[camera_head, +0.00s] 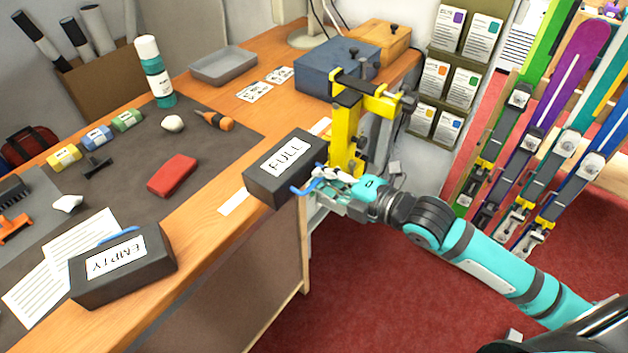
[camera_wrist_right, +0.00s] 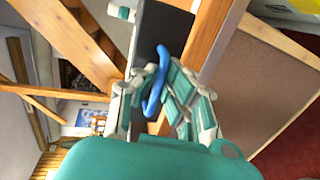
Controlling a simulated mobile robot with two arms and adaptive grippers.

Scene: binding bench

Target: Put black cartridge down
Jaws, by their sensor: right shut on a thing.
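A black cartridge labelled FULL (camera_head: 272,182) is at the bench's front edge, beside the yellow clamp. My right gripper (camera_head: 318,180) is shut on its blue handle, at the cartridge's right end. In the right wrist view the gripper (camera_wrist_right: 160,88) closes around the blue handle, with the black cartridge body (camera_wrist_right: 165,25) beyond it. I cannot tell whether the cartridge touches the bench top. A second black cartridge, labelled EMPTY (camera_head: 150,277), with a blue handle, lies on the bench at the lower left. My left gripper is not in view.
A yellow clamp (camera_head: 345,130) stands at the bench edge close to my right gripper. A blue box (camera_head: 322,72) and grey tray (camera_head: 222,68) are behind. A red block (camera_head: 172,176) lies on the dark mat (camera_head: 215,155). A white strip (camera_head: 233,202) lies on bare wood near the edge.

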